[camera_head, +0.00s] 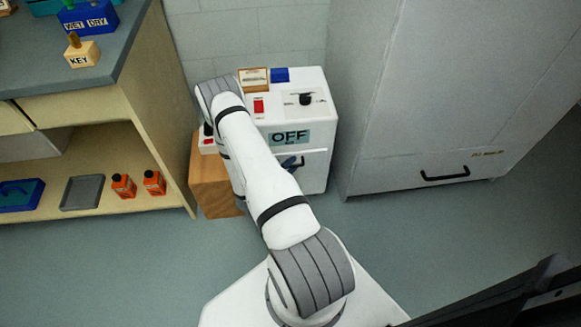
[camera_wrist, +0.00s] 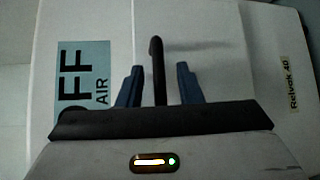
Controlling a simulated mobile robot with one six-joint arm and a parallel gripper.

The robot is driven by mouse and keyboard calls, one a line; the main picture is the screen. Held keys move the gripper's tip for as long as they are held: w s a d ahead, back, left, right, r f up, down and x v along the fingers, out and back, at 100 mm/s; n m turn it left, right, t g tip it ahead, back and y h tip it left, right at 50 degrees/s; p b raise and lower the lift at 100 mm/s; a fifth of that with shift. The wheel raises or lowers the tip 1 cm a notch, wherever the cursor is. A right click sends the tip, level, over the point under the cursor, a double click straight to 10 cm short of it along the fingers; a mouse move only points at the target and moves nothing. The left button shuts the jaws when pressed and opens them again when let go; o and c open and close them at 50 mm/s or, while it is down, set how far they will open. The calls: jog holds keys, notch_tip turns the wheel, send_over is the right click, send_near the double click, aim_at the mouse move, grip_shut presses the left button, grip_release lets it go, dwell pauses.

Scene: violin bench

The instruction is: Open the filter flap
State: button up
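The white machine (camera_head: 318,110) stands against the back wall with an OFF AIR label (camera_head: 289,137) on its front. The flap (camera_head: 315,172) is the lower front panel below that label and looks closed. In the wrist view the flap (camera_wrist: 232,75) fills the middle and right, past a seam beside the label (camera_wrist: 84,80). Its dark bar handle (camera_wrist: 156,55) stands between my gripper's (camera_wrist: 160,70) two blue fingers. The fingers are open, with a gap on each side of the handle. In the head view my gripper (camera_head: 291,163) is at the flap, partly hidden by my arm.
A wooden block (camera_head: 211,185) stands left of the machine. A tall grey cabinet (camera_head: 450,90) with a black handle (camera_head: 445,174) is on the right. A workbench (camera_head: 120,60) is on the left, with orange bottles (camera_head: 124,186) on its shelf. The floor (camera_head: 110,265) in front is clear.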

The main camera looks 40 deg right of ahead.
grip_shut()
dwell(0.3)
dwell(0.4)
